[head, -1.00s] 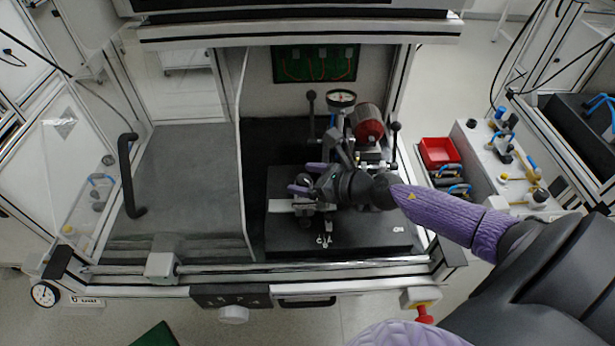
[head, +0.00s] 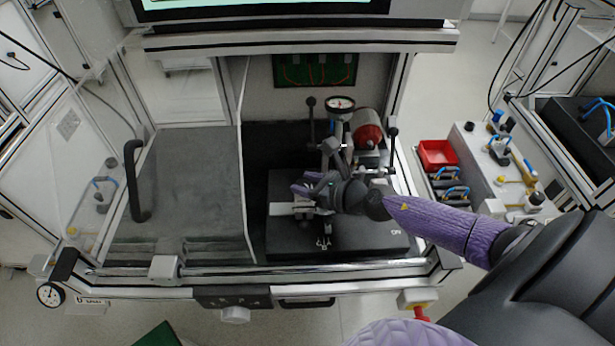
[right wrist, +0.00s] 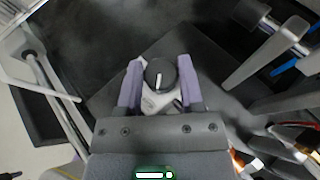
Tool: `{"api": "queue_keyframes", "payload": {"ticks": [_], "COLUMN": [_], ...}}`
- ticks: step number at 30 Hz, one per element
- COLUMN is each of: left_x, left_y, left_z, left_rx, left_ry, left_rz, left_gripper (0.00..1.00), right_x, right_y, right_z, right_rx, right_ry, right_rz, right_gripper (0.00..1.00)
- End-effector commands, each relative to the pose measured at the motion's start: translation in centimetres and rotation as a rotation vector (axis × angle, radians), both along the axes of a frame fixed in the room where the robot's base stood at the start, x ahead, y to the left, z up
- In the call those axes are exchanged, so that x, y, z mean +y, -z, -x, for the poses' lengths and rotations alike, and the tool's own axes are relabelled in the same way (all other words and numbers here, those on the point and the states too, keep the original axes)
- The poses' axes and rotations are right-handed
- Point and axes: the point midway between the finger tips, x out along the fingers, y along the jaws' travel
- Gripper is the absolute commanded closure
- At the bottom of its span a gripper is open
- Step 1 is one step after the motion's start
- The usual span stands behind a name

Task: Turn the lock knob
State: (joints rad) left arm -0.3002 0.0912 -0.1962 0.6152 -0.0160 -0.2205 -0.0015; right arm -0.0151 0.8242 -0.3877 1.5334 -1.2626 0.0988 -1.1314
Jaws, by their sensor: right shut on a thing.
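The lock knob (right wrist: 160,74) is round and dark with a white pointer line, and shows in the right wrist view on a light metal mount. My right gripper (right wrist: 160,88) has its purple fingers on either side of the knob and is shut on it. In the head view my right gripper (head: 305,187) is over the fixture on the black base plate (head: 375,236), its arm coming in from the right. There the gripper largely hides the knob. My left gripper is not in view.
A dial gauge (head: 340,104), a red cylinder (head: 368,136) and upright black-knobbed levers (head: 393,150) stand close behind the gripper. A grey panel (head: 185,185) lies to the left. A red bin (head: 437,153) is outside on the right. The cell's front rail (head: 340,266) runs in front.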

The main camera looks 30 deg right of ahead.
Motion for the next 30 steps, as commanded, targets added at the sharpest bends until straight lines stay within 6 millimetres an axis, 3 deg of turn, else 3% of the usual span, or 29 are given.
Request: {"api": "queue_keyframes", "payload": {"ticks": [1, 6, 15, 22, 30], "left_x": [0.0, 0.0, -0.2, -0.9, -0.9], "left_y": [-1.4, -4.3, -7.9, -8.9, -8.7], "left_z": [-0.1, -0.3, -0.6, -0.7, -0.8], "left_rx": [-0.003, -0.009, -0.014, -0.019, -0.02], "left_ry": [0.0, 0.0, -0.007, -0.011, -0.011], "left_rz": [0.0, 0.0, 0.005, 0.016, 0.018], "left_gripper": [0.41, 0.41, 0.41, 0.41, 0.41], "right_x": [0.1, 0.3, 0.6, 0.8, 1.0], "right_y": [-0.7, -0.9, -0.5, -0.2, 0.0], "right_z": [0.1, 0.1, 0.1, 0.0, -0.1], "right_rx": [0.003, 0.003, 0.003, 0.003, 0.002], "right_ry": [0.027, 0.167, 0.453, 0.673, 0.928], "right_rz": [-0.001, -0.004, -0.004, -0.004, -0.005], "right_gripper": [1.0, 1.0, 1.0, 1.0, 1.0]}}
